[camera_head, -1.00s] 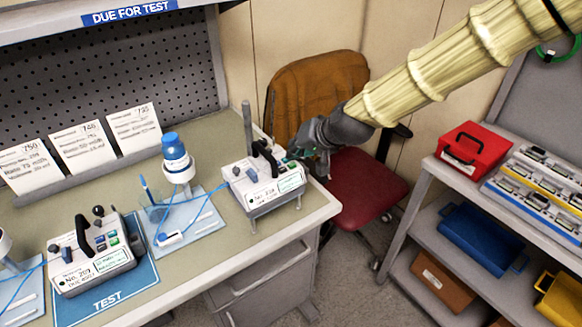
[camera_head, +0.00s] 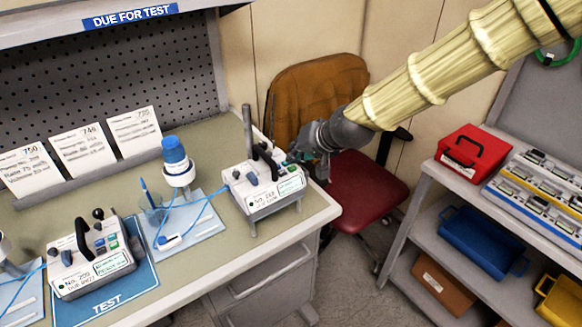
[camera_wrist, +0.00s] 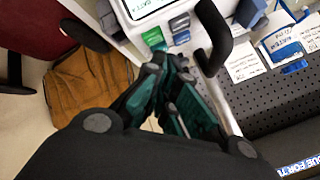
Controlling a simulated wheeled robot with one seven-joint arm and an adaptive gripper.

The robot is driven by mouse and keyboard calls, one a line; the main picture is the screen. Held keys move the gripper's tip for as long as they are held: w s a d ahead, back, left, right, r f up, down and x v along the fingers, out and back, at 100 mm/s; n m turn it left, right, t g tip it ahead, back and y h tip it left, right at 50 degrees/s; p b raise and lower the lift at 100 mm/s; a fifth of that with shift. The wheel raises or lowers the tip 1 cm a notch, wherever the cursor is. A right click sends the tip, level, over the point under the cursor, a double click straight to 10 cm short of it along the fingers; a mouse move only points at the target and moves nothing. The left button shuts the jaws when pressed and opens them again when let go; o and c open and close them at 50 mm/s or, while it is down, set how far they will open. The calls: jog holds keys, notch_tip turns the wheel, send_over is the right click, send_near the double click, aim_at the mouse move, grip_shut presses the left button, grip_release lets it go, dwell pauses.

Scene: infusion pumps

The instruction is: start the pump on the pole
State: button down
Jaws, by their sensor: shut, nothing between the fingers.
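The pump on the pole (camera_head: 264,193) stands at the right end of the bench in the head view, white with a dark handle and a label on its front. Its grey pole (camera_head: 247,128) rises behind it. In the wrist view the pump (camera_wrist: 150,10) is at the top, with a green button (camera_wrist: 153,37) and a blue button (camera_wrist: 180,24) beside the black handle. My gripper (camera_head: 298,156) is shut and empty at the pump's right rear side. In the wrist view its fingertips (camera_wrist: 165,62) are just below the green button; I cannot tell whether they touch it.
Another pump (camera_head: 92,262) sits on a blue TEST mat (camera_head: 110,300) at the left. A blue-capped bottle (camera_head: 176,160) stands between the pumps. A chair (camera_head: 365,190) is behind my gripper. A shelf cart with a red case (camera_head: 473,150) is at the right.

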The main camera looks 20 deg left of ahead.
aim_at(294, 166)
jog(key=shift+f, duration=0.1)
dwell(0.3)
jog(key=shift+f, duration=0.35)
jog(key=shift+f+b, duration=0.35)
jog(key=shift+f, duration=0.1)
dwell(0.9)
jog(key=shift+r, duration=0.15)
jog(key=shift+r+p, duration=0.65)
jog(key=shift+r, duration=0.1)
jog(key=shift+r+p, duration=1.75)
jog(key=shift+r, duration=0.75)
jog(key=shift+s+a, duration=0.1)
